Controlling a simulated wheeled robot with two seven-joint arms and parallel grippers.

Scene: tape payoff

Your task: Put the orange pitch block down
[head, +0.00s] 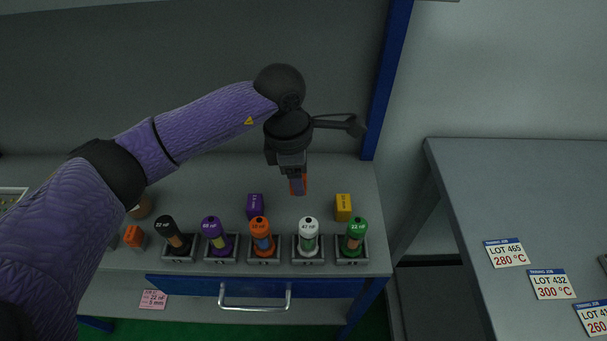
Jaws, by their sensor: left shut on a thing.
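My left gripper (297,184) is shut on an orange block (305,184). Only a narrow orange part of the block shows beside the fingers, and no marking on it can be read. The gripper points down over the back part of the bench, behind and between a purple block (255,206) and a yellow block (343,207). I cannot tell whether the held block touches the bench top. Another orange block (134,236) stands at the bench's left, partly beside my arm. My right gripper is not in view.
Several spools stand in a row of grey holders along the bench (200,180) front: black (167,225), purple (211,229), orange (260,230), white (308,230) and green (355,231). A grey table (530,180) with lot cards is at right.

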